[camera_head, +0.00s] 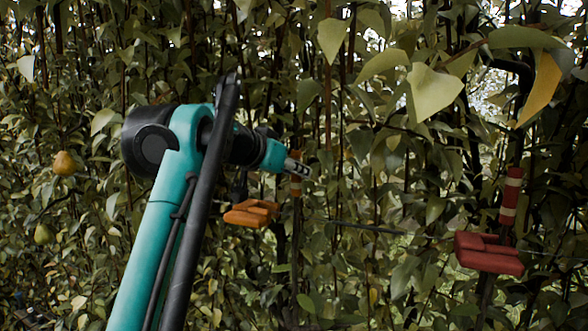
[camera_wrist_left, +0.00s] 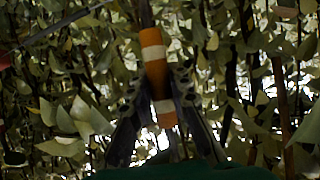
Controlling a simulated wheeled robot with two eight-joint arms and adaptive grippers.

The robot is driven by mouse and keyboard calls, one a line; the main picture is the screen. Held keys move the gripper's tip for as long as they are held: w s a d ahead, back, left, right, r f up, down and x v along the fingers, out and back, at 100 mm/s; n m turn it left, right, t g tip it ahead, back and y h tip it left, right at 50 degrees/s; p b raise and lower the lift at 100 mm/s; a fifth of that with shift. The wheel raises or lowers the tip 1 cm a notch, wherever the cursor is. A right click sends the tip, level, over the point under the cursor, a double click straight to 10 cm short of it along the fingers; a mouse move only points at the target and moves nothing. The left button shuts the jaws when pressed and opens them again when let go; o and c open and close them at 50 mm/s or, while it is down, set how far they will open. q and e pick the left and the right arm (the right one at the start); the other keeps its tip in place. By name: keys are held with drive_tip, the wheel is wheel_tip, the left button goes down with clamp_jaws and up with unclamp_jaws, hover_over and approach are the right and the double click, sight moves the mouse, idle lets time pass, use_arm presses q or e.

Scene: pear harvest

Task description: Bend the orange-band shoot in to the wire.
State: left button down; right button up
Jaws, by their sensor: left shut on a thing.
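The orange-band shoot shows in the head view as a thin upright stem with an orange band (camera_head: 296,186) just beyond my left gripper (camera_head: 298,169). In the left wrist view the orange band (camera_wrist_left: 155,72), with pale stripes, stands nearly upright between the two dark fingers of my left gripper (camera_wrist_left: 160,85), which is shut on the shoot. The wire (camera_head: 365,228) runs across behind, lower than the band. An orange clip (camera_head: 250,213) sits to the left of the shoot, below the gripper. My right gripper is not in view.
A red clip (camera_head: 488,253) and a red-banded shoot (camera_head: 511,196) are at the right. Dense leaves surround the gripper, with large pale leaves (camera_head: 434,90) hanging at the upper right. Pears (camera_head: 64,163) hang at the far left.

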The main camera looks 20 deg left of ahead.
use_arm(q)
drive_tip(key=shift+r, duration=0.1)
drive_tip(key=c, duration=1.4)
unclamp_jaws()
drive_tip(key=shift+w, duration=0.4)
drive_tip(key=v, duration=1.1)
drive_tip(key=shift+s, duration=0.45)
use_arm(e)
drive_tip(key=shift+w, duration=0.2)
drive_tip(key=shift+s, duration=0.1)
